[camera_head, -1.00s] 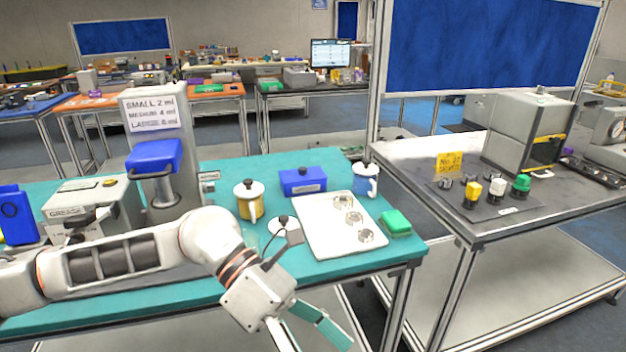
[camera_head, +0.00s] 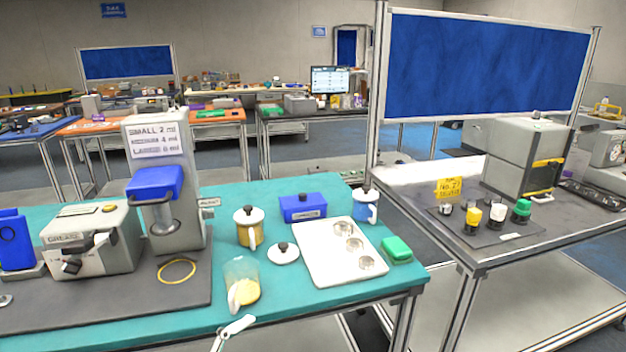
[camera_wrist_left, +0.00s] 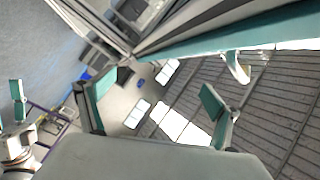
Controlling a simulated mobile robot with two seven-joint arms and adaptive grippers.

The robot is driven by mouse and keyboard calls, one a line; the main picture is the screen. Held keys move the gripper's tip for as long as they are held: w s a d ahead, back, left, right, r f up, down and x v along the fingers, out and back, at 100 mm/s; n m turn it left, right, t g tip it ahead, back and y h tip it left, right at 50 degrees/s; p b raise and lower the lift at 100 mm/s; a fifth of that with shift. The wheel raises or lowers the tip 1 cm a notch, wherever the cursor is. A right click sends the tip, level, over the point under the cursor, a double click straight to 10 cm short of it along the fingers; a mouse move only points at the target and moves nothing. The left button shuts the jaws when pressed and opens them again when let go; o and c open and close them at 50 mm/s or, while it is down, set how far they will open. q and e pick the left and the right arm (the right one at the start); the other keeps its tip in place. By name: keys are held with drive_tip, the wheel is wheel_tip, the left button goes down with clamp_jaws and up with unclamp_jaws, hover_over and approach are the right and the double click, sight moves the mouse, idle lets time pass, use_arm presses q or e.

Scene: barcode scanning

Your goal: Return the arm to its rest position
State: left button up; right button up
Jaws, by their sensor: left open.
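My left gripper shows in the left wrist view (camera_wrist_left: 153,88); its two teal-padded fingers are wide apart with nothing between them. That view has the teal table edge at the top and floor and grating below, so the gripper is off the table's front, low down. In the head view the left arm no longer crosses the table; a white part (camera_head: 236,328) shows at the front edge, and I cannot tell what it belongs to. Part of another gripper, seemingly my right one (camera_wrist_left: 16,120), shows at the left of the wrist view; its opening is unclear.
The teal table (camera_head: 300,298) carries a grease machine (camera_head: 92,238), a dispenser (camera_head: 165,195), a clear jug (camera_head: 242,285), a white lid (camera_head: 283,253), a white tray (camera_head: 318,268), a blue box (camera_head: 303,207) and a green block (camera_head: 397,249). A grey table (camera_head: 440,238) stands at the right.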

use_arm(q)
drive_tip(key=s+a+f+n+g+y, duration=0.1)
drive_tip(key=s+a+f+n+y, duration=0.3)
drive_tip(key=s+a+f, duration=0.35)
drive_tip(key=s+a+f+n+g+y, duration=0.2)
drive_tip(key=s+a+f+n+y, duration=0.15)
drive_tip(key=a+f, duration=0.55)
drive_tip(key=s+a+f+n+g+y, duration=0.1)
drive_tip(key=s+a+f+n+y, duration=0.25)
drive_tip(key=s+a+f, duration=0.45)
drive_tip(key=w+d+n, duration=0.1)
drive_tip(key=d+n, duration=0.1)
drive_tip(key=d, duration=0.5)
drive_tip(key=w+d+n+t, duration=0.1)
drive_tip(key=w+d+n, duration=0.1)
drive_tip(key=d, duration=0.5)
drive_tip(key=shift+w+n, duration=0.3)
drive_tip(key=shift+n, duration=0.4)
